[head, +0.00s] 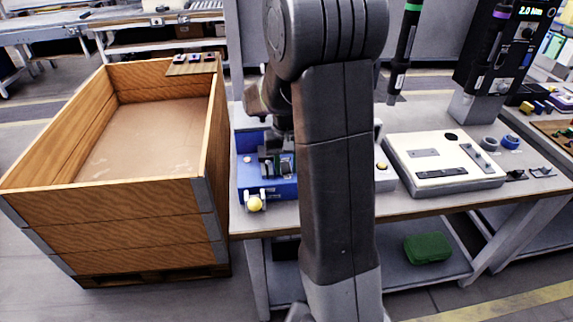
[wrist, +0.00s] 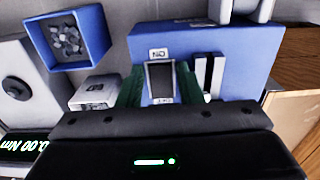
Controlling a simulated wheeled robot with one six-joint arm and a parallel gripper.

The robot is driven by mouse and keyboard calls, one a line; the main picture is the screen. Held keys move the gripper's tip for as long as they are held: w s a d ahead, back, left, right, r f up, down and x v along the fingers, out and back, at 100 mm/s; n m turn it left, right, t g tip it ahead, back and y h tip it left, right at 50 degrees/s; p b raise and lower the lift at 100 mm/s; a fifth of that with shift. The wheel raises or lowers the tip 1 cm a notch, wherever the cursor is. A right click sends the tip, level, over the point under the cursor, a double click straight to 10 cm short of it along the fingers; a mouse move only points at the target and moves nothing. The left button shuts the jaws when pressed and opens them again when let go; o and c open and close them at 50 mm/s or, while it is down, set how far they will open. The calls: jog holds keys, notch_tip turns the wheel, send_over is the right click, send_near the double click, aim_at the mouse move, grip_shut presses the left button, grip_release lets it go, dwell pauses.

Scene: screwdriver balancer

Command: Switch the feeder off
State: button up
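The feeder is a blue box (head: 268,187) at the left end of the workbench, partly hidden behind my arm in the head view. Its blue panel (wrist: 225,60) fills the upper middle of the wrist view. A dark rocker switch (wrist: 160,77) in a pale frame sits on it, with an ON label above and a second, partly covered label below. I cannot tell which side of the rocker is pressed. My gripper (wrist: 160,88) has its green fingers apart, one on each side of the switch, with nothing held. In the head view my gripper (head: 276,163) is over the feeder.
A wooden crate (head: 120,205) stands just left of the bench. A yellow ball (head: 255,204) is at the feeder's front. A white panel (head: 425,180) lies to the right. The wrist view shows a blue bin of small parts (wrist: 68,42) and a small white box (wrist: 92,92).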

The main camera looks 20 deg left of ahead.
jog(key=shift+c, duration=0.4)
jog(key=c, duration=0.6)
jog(key=p, duration=0.2)
jog(key=shift+w+a+r+g+h+p, duration=0.1)
jog(key=shift+w+r+g+h+p, duration=0.05)
jog(key=shift+r+g+h+p, duration=0.2)
jog(key=g+p, duration=0.1)
jog(key=p, duration=0.1)
jog(key=shift+w+a+h+p, duration=0.15)
jog(key=shift+w+h+p, duration=0.1)
jog(key=shift+p, duration=0.15)
jog(key=shift+f+g, duration=0.1)
jog(key=shift+g, duration=0.35)
jog(key=o, duration=0.7)
jog(key=shift+f, duration=0.1)
